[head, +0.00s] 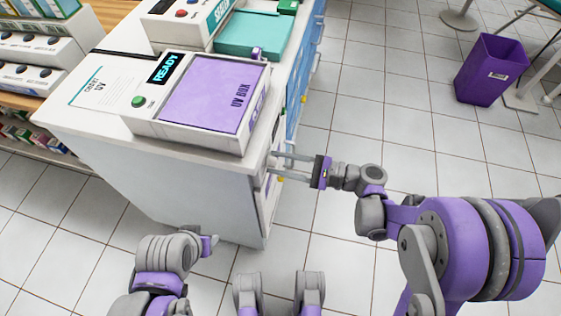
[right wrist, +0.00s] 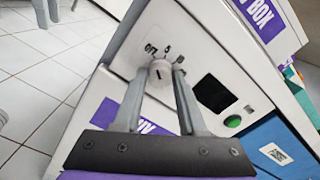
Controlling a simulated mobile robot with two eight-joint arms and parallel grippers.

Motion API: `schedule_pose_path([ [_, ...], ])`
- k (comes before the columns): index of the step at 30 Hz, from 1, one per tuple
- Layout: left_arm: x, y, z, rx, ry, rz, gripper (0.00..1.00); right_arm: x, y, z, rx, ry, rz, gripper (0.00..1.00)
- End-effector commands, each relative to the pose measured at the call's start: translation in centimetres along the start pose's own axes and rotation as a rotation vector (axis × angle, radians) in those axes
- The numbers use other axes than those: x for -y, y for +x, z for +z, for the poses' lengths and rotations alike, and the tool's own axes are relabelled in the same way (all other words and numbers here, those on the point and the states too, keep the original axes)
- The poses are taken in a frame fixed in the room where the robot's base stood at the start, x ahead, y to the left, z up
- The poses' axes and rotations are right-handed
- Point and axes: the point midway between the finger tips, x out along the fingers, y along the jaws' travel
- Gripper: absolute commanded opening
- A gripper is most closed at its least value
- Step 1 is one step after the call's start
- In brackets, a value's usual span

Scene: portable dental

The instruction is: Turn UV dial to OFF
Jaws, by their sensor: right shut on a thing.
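The UV dial (right wrist: 160,76) is a small pale round knob with a dark mark, on the white front panel of a unit in the right wrist view. In the head view the right gripper (head: 272,162) reaches the side of the white cabinet (head: 190,180), and the dial cannot be made out there. My left gripper (head: 208,246) is low, in front of the cabinet, its fingers not clear.
The UV box (head: 212,97) with a purple lid stands on the cabinet, beside a READY display (head: 166,67) and a green button (head: 138,101). In the right wrist view, a dark screen (right wrist: 213,93) and green button (right wrist: 233,121) are near the dial. Tiled floor at right is open, with a purple bin (head: 489,70).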

Motion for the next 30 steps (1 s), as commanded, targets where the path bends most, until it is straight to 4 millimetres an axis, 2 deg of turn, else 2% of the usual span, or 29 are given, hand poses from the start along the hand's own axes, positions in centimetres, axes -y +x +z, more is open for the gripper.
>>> schedule_pose_path([
  [9,0.00,0.07,0.02,0.000,0.000,0.000,0.45,0.01,-0.02,-0.02,-0.001,-0.118,0.000,0.00],
  [24,0.00,0.07,0.02,0.000,0.000,0.000,0.45,0.02,-0.02,-0.02,-0.001,-0.138,0.000,0.00],
  [25,0.00,0.07,0.02,0.000,0.000,0.000,0.45,0.02,-0.02,-0.02,-0.001,-0.138,0.000,0.44],
  [29,0.00,0.07,0.02,0.000,0.000,0.000,0.45,0.02,-0.01,-0.01,-0.001,-0.138,0.000,0.68],
  [30,0.00,0.07,0.02,0.000,0.000,0.000,0.45,0.02,-0.01,-0.01,-0.001,-0.137,0.000,0.70],
])
